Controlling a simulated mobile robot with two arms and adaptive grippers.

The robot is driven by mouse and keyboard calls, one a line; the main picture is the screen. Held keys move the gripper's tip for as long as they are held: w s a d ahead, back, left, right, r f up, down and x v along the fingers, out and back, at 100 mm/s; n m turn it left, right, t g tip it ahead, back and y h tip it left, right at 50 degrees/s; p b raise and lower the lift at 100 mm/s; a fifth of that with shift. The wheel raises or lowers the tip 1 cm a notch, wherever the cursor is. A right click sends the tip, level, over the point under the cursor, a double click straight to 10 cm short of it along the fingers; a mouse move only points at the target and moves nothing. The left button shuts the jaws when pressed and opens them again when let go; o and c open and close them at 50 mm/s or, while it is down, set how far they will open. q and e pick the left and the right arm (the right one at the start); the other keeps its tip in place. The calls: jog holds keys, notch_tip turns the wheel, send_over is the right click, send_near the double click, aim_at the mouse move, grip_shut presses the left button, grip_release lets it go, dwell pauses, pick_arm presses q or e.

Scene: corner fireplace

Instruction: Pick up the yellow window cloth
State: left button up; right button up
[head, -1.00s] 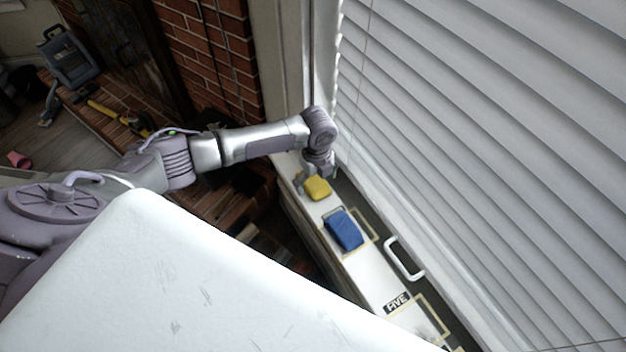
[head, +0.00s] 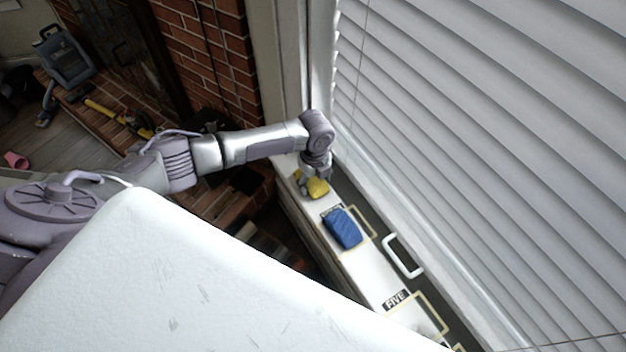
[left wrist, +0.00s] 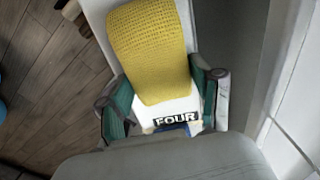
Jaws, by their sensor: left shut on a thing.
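The yellow window cloth (head: 317,187) is at the far end of the white window sill (head: 362,268). In the left wrist view the cloth (left wrist: 150,50) is a ribbed yellow block between the two green-padded fingers of my left gripper (left wrist: 163,100). My left gripper (head: 314,182) reaches down over the sill and is shut on the cloth. I cannot tell whether the cloth is clear of the sill. My right gripper does not show.
A folded blue cloth (head: 343,228) lies on the sill just nearer than the yellow one. A white handle (head: 403,257) and a "FIVE" label (head: 396,300) are further along. White blinds (head: 480,150) stand close on the right. A "FOUR" label (left wrist: 176,118) shows in the left wrist view.

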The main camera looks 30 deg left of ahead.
aim_at(317, 183)
pick_arm(q)
jog(key=shift+r, duration=0.5)
jog(key=r, duration=0.2)
jog(key=d+r, duration=0.1)
jog(key=shift+s+r, duration=0.25)
jog(key=shift+r, duration=0.05)
jog(key=s+d+r, duration=0.5)
jog(key=d+r, duration=0.1)
jog(key=d, duration=0.3)
jog(key=shift+s+r+b, duration=0.2)
jog(key=shift+s+b, duration=0.2)
jog(key=shift+b, duration=0.05)
jog(key=shift+a, duration=0.1)
